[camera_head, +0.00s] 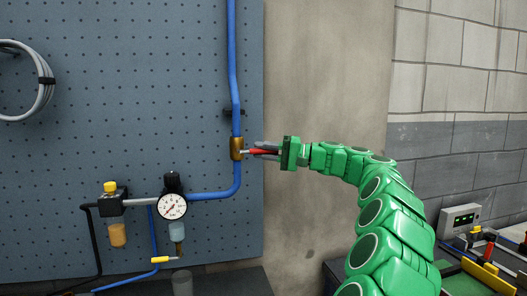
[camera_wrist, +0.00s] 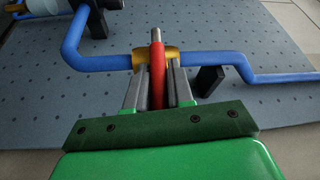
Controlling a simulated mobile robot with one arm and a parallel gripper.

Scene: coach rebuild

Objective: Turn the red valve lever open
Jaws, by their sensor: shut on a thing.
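The red valve lever (camera_head: 262,152) sticks out to the right from the brass valve body (camera_head: 237,148) on the vertical blue pipe, crosswise to that pipe. My gripper (camera_head: 268,150) reaches in from the right and is shut on the lever. In the wrist view the red lever (camera_wrist: 158,80) runs between the two grey fingers of my gripper (camera_wrist: 157,85), with the brass valve (camera_wrist: 171,53) just beyond the fingertips. The fingers hide part of the lever's sides.
The blue pipe (camera_head: 234,60) runs down the perforated panel (camera_head: 120,130) and bends left to a pressure gauge (camera_head: 172,206). A dark pipe clamp (camera_head: 233,112) sits above the valve. A coiled grey hose (camera_head: 45,85) hangs at left. Bare wall (camera_head: 325,90) lies behind my arm.

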